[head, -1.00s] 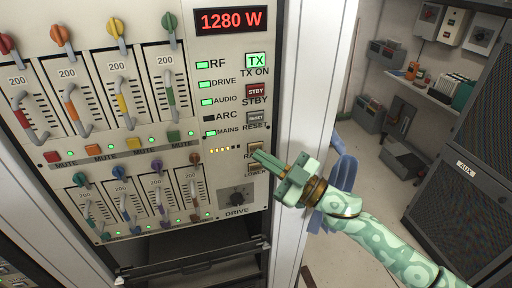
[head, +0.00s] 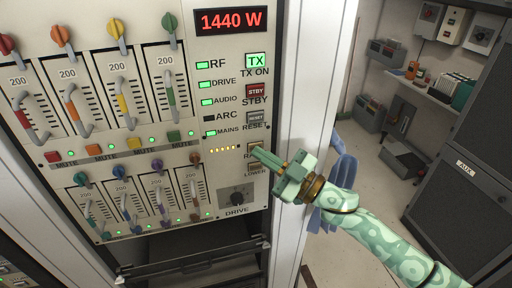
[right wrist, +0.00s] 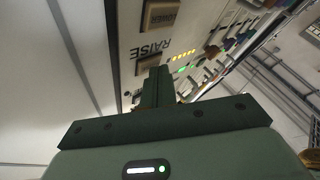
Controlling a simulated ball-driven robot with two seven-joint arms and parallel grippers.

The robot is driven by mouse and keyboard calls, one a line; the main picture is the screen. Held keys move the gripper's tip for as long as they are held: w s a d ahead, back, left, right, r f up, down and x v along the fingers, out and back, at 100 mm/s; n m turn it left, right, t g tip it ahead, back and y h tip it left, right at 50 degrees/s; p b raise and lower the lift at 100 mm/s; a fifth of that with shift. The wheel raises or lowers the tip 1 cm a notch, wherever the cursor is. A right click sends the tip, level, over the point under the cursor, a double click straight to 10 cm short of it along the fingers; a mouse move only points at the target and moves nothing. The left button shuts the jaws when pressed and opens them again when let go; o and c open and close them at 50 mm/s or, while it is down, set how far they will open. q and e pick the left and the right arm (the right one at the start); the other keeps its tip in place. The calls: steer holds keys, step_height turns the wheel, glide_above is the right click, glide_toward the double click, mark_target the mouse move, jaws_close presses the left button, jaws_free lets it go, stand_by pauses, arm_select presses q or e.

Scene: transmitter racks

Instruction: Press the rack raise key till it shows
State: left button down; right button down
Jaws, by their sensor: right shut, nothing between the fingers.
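The rack panel (head: 222,150) fills the left of the head view. Its red display (head: 231,20) reads 1440 W. The raise key (head: 254,147) is a small tan key above its partly covered label. My right gripper (head: 258,152) is shut and empty, with its fingertips at the raise key; they seem to touch it, but the exact contact is hidden. In the right wrist view the fingertips (right wrist: 159,72) overlap the raise key (right wrist: 147,64), beside the RAISE label. My left gripper is not in view.
The lower key (head: 254,164) sits just below, partly behind my fingers. A row of small amber lights (head: 223,150) is lit left of the raise key. A drive knob (head: 237,198) is further down. The white rack frame (head: 303,100) stands right of the panel.

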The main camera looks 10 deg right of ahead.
stand_by(0.5)
steer(key=shift+s+p, duration=0.4)
steer(key=shift+s, duration=0.3)
steer(key=s+p, duration=0.1)
steer(key=s, duration=0.4)
steer(key=shift+d+p, duration=0.1)
steer(key=shift+p, duration=0.3)
stand_by(0.3)
